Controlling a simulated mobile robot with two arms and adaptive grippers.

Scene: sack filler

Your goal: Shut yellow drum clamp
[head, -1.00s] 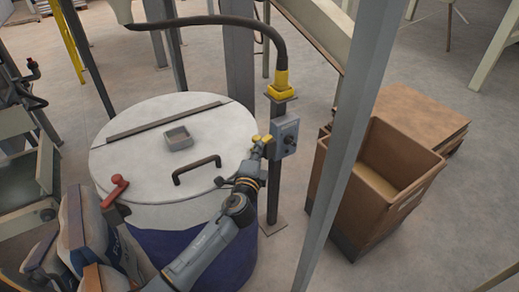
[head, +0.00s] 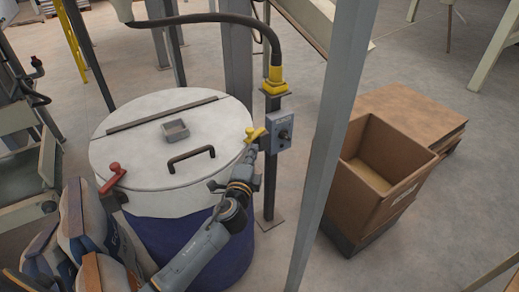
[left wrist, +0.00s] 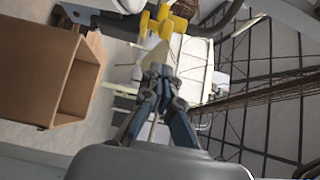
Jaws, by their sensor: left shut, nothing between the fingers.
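The yellow drum clamp (head: 254,134) sits at the right rim of a drum with a pale round lid (head: 140,150) and a blue body (head: 165,245). Its short yellow lever sticks out at the rim beside a post; I cannot tell how far it is closed. My left gripper (head: 249,152) is just below and in front of the clamp, shut and empty. In the left wrist view the shut fingers (left wrist: 160,72) point toward pale structures, with yellow parts (left wrist: 160,22) above them; whether they touch is unclear. My right gripper is not in view.
A red clamp (head: 112,177) is on the lid's left rim. The lid has a dark handle (head: 191,158) and a small grey box (head: 175,131). A post with a switch box (head: 280,132) stands close right. A cardboard box (head: 375,180) is farther right; sacks (head: 90,230) lie front left.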

